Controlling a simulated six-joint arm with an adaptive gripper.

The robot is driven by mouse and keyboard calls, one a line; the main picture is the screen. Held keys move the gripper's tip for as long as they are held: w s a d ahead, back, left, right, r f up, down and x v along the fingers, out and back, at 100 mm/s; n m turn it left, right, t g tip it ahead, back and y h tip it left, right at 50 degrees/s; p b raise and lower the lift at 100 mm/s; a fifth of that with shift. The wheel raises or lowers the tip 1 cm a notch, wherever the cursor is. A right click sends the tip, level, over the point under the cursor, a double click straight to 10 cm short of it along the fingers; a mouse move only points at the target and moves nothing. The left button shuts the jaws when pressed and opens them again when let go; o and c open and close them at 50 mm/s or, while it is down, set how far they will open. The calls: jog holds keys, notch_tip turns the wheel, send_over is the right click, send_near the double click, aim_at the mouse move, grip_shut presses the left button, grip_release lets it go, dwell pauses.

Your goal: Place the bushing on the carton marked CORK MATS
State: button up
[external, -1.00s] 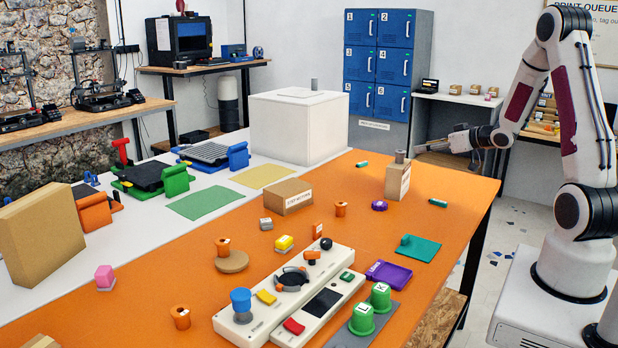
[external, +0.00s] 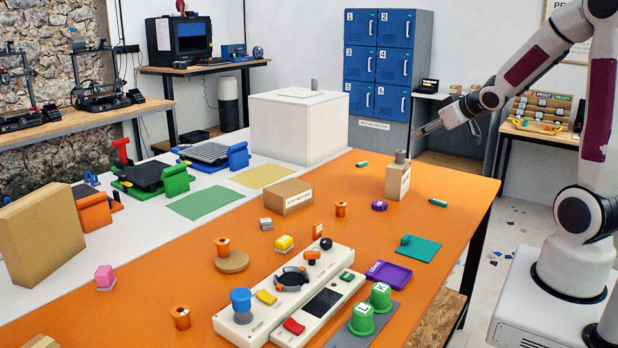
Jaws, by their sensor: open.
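A tall tan carton (external: 397,183) stands upright on the right part of the orange table. The writing on its label is too small to read. A grey cylinder (external: 401,156), which looks like the bushing, stands upright on its top. A low tan carton (external: 287,198) lies at the table's middle; I cannot read its label surely either. My gripper (external: 418,134) is open and empty, above and to the right of the grey cylinder in the picture, apart from it.
A teal pad (external: 418,249), a purple tray (external: 388,275) and a white control panel (external: 290,290) lie nearer the front. A large white box (external: 298,128) stands behind. Small orange spools (external: 341,208) and green pieces (external: 437,202) are scattered around the tall carton.

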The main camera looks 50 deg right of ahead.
jog(key=s+a+r+n+g+y, duration=0.2)
jog(key=s+a+g+y, duration=0.2)
jog(key=s+a, duration=1.9)
jog(key=a, duration=0.2)
jog(key=shift+s+a+r+g+y, duration=0.15)
jog(key=shift+a+r+g+y, duration=0.15)
jog(key=shift+y, duration=0.1)
